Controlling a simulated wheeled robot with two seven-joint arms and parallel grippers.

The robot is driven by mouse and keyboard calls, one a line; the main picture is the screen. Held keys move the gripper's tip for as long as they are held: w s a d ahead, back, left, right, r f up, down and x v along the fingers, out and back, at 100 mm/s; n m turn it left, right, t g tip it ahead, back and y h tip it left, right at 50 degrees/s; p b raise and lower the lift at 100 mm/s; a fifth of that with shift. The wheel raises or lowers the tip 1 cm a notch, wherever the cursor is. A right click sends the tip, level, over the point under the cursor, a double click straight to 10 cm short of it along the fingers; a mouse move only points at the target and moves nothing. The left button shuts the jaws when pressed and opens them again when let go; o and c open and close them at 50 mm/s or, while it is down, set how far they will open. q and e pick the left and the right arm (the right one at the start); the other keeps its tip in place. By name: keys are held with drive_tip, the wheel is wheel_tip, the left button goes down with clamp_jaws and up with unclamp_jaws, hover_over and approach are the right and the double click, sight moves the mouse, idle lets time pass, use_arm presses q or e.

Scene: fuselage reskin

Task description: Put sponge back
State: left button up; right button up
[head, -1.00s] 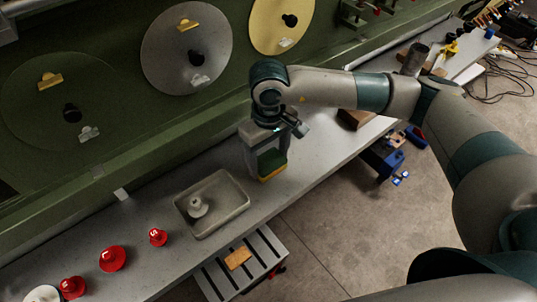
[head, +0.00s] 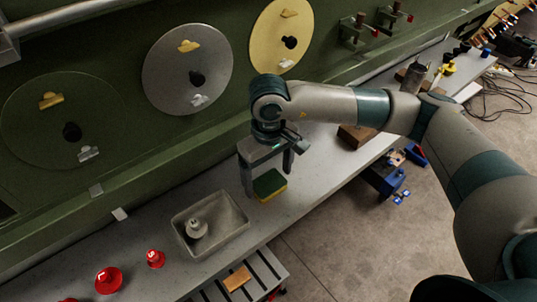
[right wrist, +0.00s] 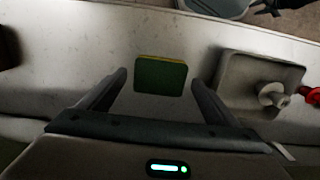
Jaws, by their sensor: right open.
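The sponge (head: 270,185), green on top with a yellow layer below, lies on the grey bench to the right of the tray. My right gripper (head: 268,178) is open above it, with its fingers pointing down. In the right wrist view the sponge (right wrist: 161,75) sits between the open fingertips and a little beyond them, with bench showing on both sides, so it is not gripped. My left gripper is not in view.
A grey tray (head: 236,210) with a pale spool-shaped part (head: 197,228) stands left of the sponge. Red knobs (head: 109,280) sit further left. A brown block (head: 357,137) lies to the right on the bench. A green panel with round discs (head: 187,68) rises behind.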

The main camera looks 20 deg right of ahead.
sight(269, 183)
wheel_tip(269, 183, up, 10)
drive_tip(key=b, duration=0.4)
drive_tip(key=shift+r, duration=0.15)
idle(0.8)
